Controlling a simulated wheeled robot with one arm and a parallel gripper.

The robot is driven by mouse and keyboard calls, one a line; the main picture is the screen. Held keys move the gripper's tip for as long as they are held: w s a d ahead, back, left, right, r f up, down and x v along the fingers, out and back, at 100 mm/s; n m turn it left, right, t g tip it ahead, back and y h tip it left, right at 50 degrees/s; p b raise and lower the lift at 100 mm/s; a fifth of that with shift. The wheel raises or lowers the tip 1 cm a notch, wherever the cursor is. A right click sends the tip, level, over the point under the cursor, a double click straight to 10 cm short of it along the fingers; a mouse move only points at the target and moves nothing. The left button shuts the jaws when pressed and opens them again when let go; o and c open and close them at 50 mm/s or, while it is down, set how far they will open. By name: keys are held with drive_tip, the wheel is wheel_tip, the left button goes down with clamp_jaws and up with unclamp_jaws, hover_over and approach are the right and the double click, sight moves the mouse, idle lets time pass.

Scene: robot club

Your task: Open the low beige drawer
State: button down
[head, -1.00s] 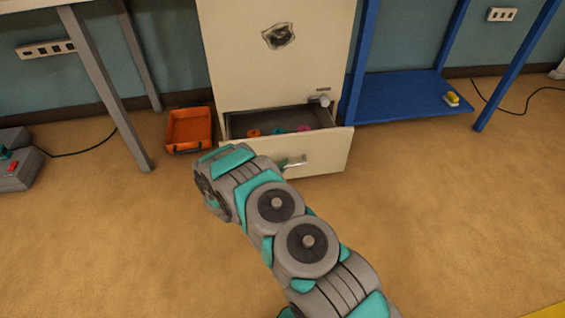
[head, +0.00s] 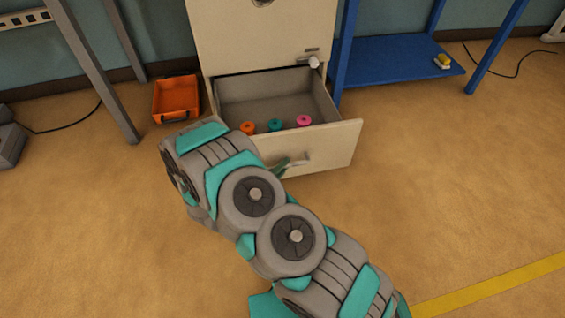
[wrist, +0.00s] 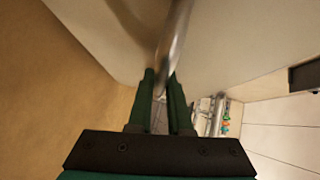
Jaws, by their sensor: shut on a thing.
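The low beige drawer (head: 335,148) is pulled well out of the beige cabinet (head: 260,35). Its grey inside shows, with an orange, a teal and a pink ring-like piece near the front. My gripper (head: 290,165) is at the drawer's front, partly hidden by my arm in the head view. In the wrist view my gripper's green fingers (wrist: 164,90) are shut on the metal bar handle (wrist: 174,45). The handle (head: 302,160) also shows in the head view.
An orange tray (head: 176,98) lies on the floor left of the cabinet. A blue shelf rack (head: 400,75) with a yellow item (head: 442,62) stands at the right. A grey table leg (head: 100,70) is at the left. The floor in front is clear.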

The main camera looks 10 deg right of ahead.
drive_tip(key=shift+s, duration=0.1)
drive_tip(key=c, duration=0.8)
unclamp_jaws()
drive_tip(key=shift+c, duration=0.2)
drive_tip(key=shift+a, duration=0.1)
drive_tip(key=v, duration=0.7)
drive_tip(key=shift+s+a, duration=0.15)
drive_tip(key=shift+s, duration=0.1)
